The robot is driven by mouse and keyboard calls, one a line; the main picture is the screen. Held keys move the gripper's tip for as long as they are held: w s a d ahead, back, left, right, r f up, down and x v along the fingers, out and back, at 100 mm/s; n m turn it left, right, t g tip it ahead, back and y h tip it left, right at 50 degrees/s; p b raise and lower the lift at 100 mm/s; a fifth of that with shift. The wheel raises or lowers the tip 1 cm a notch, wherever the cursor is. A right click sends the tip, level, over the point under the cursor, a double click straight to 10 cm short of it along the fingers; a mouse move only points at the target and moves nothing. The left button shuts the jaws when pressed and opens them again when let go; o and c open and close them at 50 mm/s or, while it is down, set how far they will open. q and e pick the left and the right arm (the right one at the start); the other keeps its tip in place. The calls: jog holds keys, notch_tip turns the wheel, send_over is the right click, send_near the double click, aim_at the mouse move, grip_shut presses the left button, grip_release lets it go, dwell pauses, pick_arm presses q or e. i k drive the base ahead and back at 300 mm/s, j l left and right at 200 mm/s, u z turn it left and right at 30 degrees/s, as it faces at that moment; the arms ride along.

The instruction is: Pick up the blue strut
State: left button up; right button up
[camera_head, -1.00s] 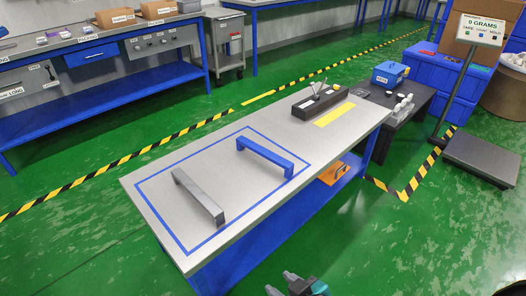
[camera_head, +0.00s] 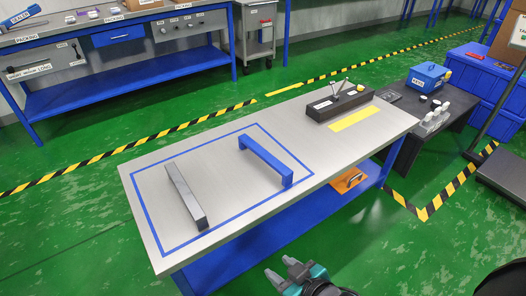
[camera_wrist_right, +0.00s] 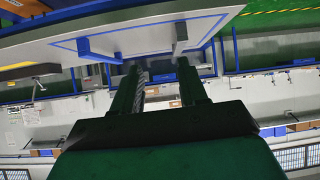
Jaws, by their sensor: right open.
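The blue strut (camera_head: 265,160) is a bridge-shaped bar standing on the light table top (camera_head: 225,205), inside a blue taped outline. It also shows in the right wrist view (camera_wrist_right: 86,47), at upper left. My right gripper (camera_head: 281,269) is at the bottom of the head view, in front of the table's near edge and apart from the blue strut. Its two fingers (camera_wrist_right: 158,70) are spread with nothing between them. My left gripper is not in view.
A black block (camera_head: 338,104) with tools and a yellow strip (camera_head: 354,119) lie on the table's far right part. A dark side table (camera_head: 447,135) holds a blue box (camera_head: 428,77) and white bottles. An orange item (camera_head: 348,180) sits on the lower shelf.

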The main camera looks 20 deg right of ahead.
aim_at(244, 140)
jog(key=i+l+u, duration=0.1)
jog(key=l, duration=0.2)
jog(key=i+l+u, duration=0.2)
jog(key=l, duration=0.35)
jog(key=i+l+u, duration=0.1)
jog(key=i+l, duration=0.35)
